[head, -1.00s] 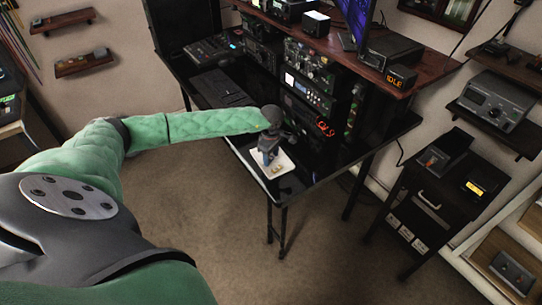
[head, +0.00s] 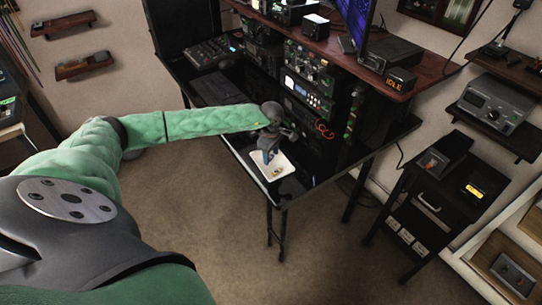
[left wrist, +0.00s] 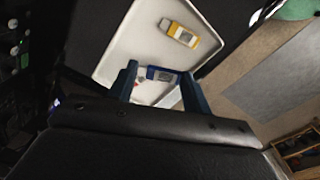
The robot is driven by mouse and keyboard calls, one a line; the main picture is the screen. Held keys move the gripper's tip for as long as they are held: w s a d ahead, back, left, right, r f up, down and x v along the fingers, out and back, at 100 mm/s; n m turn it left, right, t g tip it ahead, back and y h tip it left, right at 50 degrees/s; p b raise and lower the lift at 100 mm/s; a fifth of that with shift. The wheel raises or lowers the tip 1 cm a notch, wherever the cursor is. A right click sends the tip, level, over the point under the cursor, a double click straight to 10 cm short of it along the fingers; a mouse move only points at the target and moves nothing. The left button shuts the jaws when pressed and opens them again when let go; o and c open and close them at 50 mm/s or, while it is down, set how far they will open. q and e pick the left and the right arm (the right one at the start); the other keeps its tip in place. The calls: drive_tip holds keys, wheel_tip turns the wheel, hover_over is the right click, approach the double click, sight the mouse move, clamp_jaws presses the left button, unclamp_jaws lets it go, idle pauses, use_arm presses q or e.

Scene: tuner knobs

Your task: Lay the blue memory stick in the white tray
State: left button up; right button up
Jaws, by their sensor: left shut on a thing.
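The white tray (head: 282,163) lies near the front edge of the black desk. In the left wrist view the tray (left wrist: 135,45) holds a yellow memory stick (left wrist: 180,33). The blue memory stick (left wrist: 161,74) is between the fingers of my left gripper (left wrist: 160,88); a small red and white item (left wrist: 140,86) shows beside it. My left gripper (head: 267,157) is shut on the blue stick over the tray in the head view. Whether the stick touches the tray floor I cannot tell. My right gripper is not in view.
The black desk (head: 235,135) carries a keyboard (head: 218,87) and a mixer (head: 209,54) behind my arm. Open floor lies in front of the desk.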

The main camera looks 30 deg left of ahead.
use_arm(q)
drive_tip(key=shift+r, duration=0.25)
drive_tip(key=o, duration=0.9)
drive_tip(key=shift+r, duration=0.3)
drive_tip(key=shift+r+b, duration=1.55)
drive_tip(key=shift+r, duration=2.05)
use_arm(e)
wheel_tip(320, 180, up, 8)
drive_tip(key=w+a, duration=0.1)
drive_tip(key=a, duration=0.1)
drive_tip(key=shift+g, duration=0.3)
